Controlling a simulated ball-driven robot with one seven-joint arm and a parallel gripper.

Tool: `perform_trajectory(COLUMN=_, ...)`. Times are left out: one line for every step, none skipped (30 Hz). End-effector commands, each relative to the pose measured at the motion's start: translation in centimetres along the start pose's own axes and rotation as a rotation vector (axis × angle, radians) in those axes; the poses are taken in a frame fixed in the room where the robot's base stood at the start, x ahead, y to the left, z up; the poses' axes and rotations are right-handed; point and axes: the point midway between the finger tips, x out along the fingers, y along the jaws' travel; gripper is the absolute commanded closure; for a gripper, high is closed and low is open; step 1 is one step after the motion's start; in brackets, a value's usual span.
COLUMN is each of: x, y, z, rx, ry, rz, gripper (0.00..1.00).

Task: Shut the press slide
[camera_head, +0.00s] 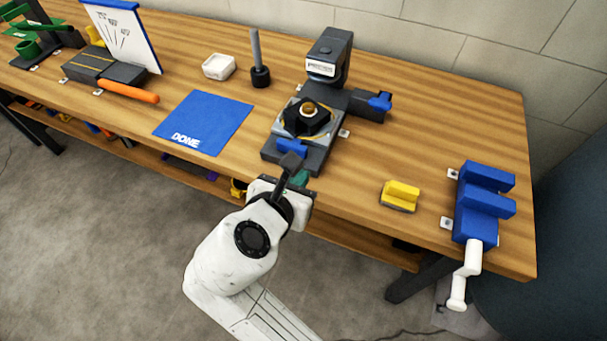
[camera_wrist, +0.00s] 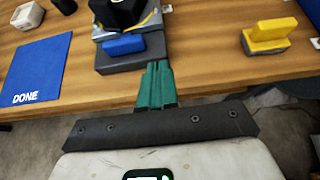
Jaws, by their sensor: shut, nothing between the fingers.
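The dark grey press (camera_head: 331,50) stands at the back of the wooden bench. Its slide (camera_head: 284,126) sits out in front of the press head, with a black block holding a round brass-coloured part (camera_head: 309,109) on top. A blue handle (camera_head: 291,147) is on the slide's front; it also shows in the wrist view (camera_wrist: 124,43). My gripper (camera_head: 300,177) has green fingers, shut and empty, just in front of the press base near the bench edge. In the wrist view, the fingers (camera_wrist: 158,66) point at the base's front, right of the blue handle. Contact cannot be told.
A blue DONE mat (camera_head: 207,118) lies left of the press. A white tray (camera_head: 219,66) and a dark post (camera_head: 258,62) stand behind it. A yellow block (camera_head: 400,195) and a blue vise (camera_head: 482,200) are to the right. Bench between press and yellow block is clear.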

Motion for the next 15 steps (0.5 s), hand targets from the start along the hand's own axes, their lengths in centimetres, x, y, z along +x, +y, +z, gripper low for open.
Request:
perform_trajectory(x=1.1, y=-0.1, z=0.0, rx=0.000, ry=0.000, rz=-0.005, gripper=1.00)
perform_trajectory(x=1.6, y=-0.1, z=0.0, rx=0.000, ry=0.001, rz=-0.005, gripper=1.00)
perform_trajectory(x=2.4, y=-0.1, z=0.0, rx=-0.001, ry=0.001, rz=-0.004, gripper=1.00)
perform_trajectory(x=3.0, y=-0.1, z=0.0, rx=0.000, ry=0.001, rz=-0.004, gripper=1.00)
perform_trajectory(x=3.7, y=-0.1, z=0.0, rx=0.000, ry=0.000, rz=-0.004, gripper=1.00)
perform_trajectory(x=4.5, y=-0.1, z=0.0, rx=0.001, ry=0.000, rz=-0.005, gripper=1.00)
perform_trajectory(x=5.0, y=-0.1, z=0.0, rx=0.001, ry=0.000, rz=-0.004, gripper=1.00)
perform_trajectory(x=5.6, y=-0.1, z=0.0, rx=0.000, ry=0.000, rz=-0.004, gripper=1.00)
perform_trajectory(x=6.4, y=-0.1, z=0.0, rx=0.001, ry=0.000, rz=-0.004, gripper=1.00)
perform_trajectory(x=7.0, y=-0.1, z=0.0, rx=0.001, ry=0.000, rz=-0.004, gripper=1.00)
perform_trajectory(x=7.5, y=-0.1, z=0.1, rx=0.002, ry=0.000, rz=-0.004, gripper=1.00)
perform_trajectory(x=8.0, y=-0.1, z=0.4, rx=0.003, ry=-0.001, rz=-0.002, gripper=1.00)
perform_trajectory(x=8.4, y=-0.1, z=0.8, rx=0.003, ry=-0.002, rz=-0.002, gripper=1.00)
perform_trajectory(x=8.8, y=-0.1, z=0.9, rx=0.002, ry=-0.001, rz=-0.002, gripper=1.00)
perform_trajectory(x=9.2, y=-0.1, z=1.2, rx=0.002, ry=-0.001, rz=-0.002, gripper=1.00)
